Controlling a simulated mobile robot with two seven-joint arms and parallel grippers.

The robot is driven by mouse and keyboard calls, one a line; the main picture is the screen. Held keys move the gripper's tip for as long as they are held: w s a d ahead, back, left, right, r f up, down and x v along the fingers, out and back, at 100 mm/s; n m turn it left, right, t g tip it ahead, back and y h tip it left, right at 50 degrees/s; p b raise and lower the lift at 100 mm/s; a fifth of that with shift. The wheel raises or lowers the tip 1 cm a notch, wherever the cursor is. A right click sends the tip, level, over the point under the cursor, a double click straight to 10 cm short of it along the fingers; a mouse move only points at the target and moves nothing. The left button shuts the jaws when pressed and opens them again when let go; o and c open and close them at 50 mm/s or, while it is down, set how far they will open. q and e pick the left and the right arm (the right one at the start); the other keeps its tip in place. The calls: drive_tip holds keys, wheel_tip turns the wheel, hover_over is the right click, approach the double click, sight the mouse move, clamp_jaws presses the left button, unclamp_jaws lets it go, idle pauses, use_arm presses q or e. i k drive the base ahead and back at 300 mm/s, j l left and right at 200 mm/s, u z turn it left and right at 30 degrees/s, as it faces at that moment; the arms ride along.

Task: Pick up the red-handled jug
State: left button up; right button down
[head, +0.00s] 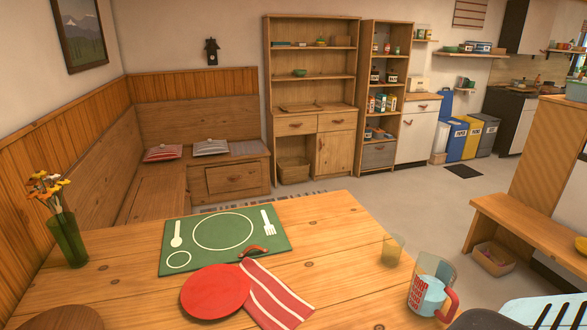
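The red-handled jug (426,288) stands upright near the right edge of the wooden table (345,235) in the head view. It is clear, with red lettering and something pale blue showing on or in it. Its red handle (452,304) is on the right side, facing the front right.
A clear tumbler (392,250) stands just behind the jug. A red plate (215,291), striped napkin (276,295), green placemat (190,228) and flower vase (68,238) are further left. A dark rounded thing (484,320) is cut off at the bottom right.

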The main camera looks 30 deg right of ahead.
sight(434, 278)
drive_tip(key=z, duration=2.1)
